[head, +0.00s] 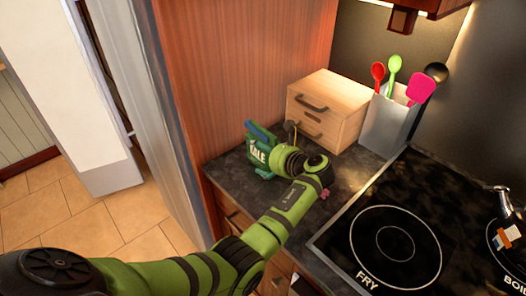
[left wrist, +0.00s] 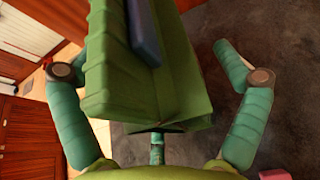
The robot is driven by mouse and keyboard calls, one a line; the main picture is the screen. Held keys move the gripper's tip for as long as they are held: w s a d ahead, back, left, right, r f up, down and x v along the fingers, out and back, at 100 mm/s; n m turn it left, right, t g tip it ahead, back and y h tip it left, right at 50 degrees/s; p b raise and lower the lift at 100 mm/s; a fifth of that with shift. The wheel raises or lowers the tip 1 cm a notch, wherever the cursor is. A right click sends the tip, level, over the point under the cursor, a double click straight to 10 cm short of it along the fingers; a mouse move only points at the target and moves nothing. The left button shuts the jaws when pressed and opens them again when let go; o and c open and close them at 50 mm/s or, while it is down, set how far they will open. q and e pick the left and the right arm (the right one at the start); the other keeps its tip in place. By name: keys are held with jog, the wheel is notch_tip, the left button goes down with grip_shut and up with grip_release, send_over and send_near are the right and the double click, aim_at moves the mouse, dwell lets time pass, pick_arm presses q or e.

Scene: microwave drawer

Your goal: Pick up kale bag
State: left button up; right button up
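The kale bag (head: 258,152) is a dark green bag with pale lettering that reads partly as "KALE" and a blue strip along its top. It stands on the dark countertop near the wooden side panel. In the left wrist view the green bag (left wrist: 150,85) fills the middle, between the two teal fingers of my left gripper (left wrist: 135,50). The fingers are spread wide, one on each side, with a gap visible on the right. In the head view my left gripper (head: 278,160) is right at the bag and hides its right part. My right gripper is not in view.
A wooden drawer box (head: 330,108) stands behind the bag. A utensil holder (head: 388,122) and the stove (head: 395,245) are to the right. A small pink item (left wrist: 275,174) lies on the counter. The wooden panel (head: 240,70) rises close on the left.

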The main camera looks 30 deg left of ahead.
aim_at(263, 135)
pick_arm(q)
jog(key=c, duration=1.5)
jog(key=shift+o, duration=0.2)
jog(key=shift+r, duration=0.1)
jog(key=shift+r, duration=0.35)
notch_tip(263, 135, up, 9)
jog(key=shift+r+b, duration=0.1)
jog(key=shift+b, duration=0.45)
